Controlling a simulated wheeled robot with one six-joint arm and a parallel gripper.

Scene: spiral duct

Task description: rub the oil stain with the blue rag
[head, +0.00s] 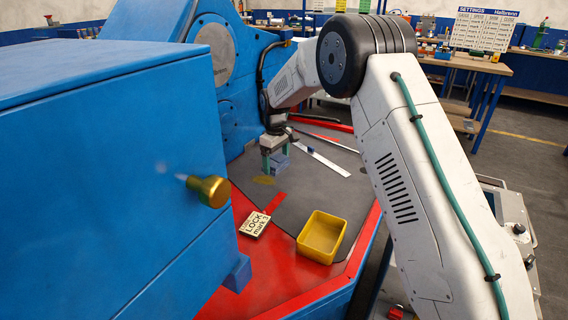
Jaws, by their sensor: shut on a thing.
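My gripper (274,154) is in the head view, reaching down over the dark grey mat. It is shut on the blue rag (280,161), which shows as a small blue patch between and below the green fingers. The oil stain (264,180) is a small brownish-yellow patch on the mat, just below and to the left of the rag. The rag is beside or slightly above the stain; I cannot tell whether it touches the mat.
A yellow bin (322,237) and a lettered sign plate (254,224) lie in front. A metal ruler (322,158) lies right of my gripper. A big blue housing (110,170) with a brass knob (208,191) fills the left. The mat (318,190) is bare in the middle.

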